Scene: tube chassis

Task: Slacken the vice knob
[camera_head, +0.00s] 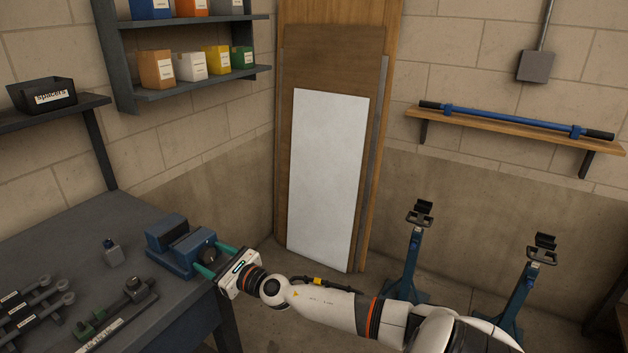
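The blue vice (175,247) stands on the dark workbench near its right edge, with a dark round knob (209,253) on its right-hand end. My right gripper (207,257) reaches in from the right. Its two teal fingers are wide apart, one on each side of the knob. Small gaps between fingers and knob are too fine to make out. The gripper's white body is just off the bench edge. My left gripper is not in view.
The workbench (80,240) also holds a small grey-blue block (113,253), several wrenches (35,310) and a green-and-dark tool (115,312). Two blue stands (408,265) (520,290) are on the floor at right. A white panel (327,180) leans behind.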

